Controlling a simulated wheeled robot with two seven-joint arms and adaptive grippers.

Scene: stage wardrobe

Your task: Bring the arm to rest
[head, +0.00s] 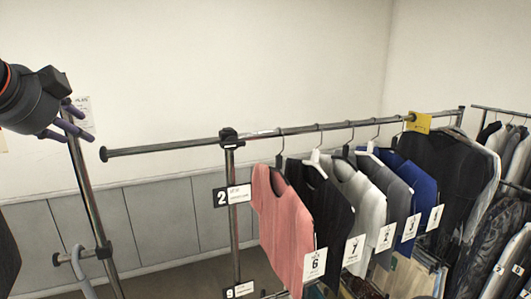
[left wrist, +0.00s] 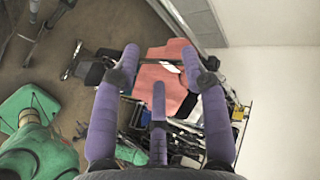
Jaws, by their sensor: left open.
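My left gripper (head: 66,122), with purple fingers, is at the upper left of the head view, beside a metal upright and left of the free end of the clothes rail (head: 165,148). In the left wrist view my left gripper (left wrist: 160,62) has its fingers spread apart, open, with nothing held between them. A pink top (head: 284,215) hangs on the rail, well to the right of the gripper. The pink top also shows beyond the fingers in the left wrist view (left wrist: 152,77). My right gripper is in neither view.
Several garments with number cards hang on the rail, including a blue one (head: 418,180). A black tag with a 2 (head: 221,197) is on the rack's post. A second rack (head: 499,112) stands at the right. The left part of the rail is bare.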

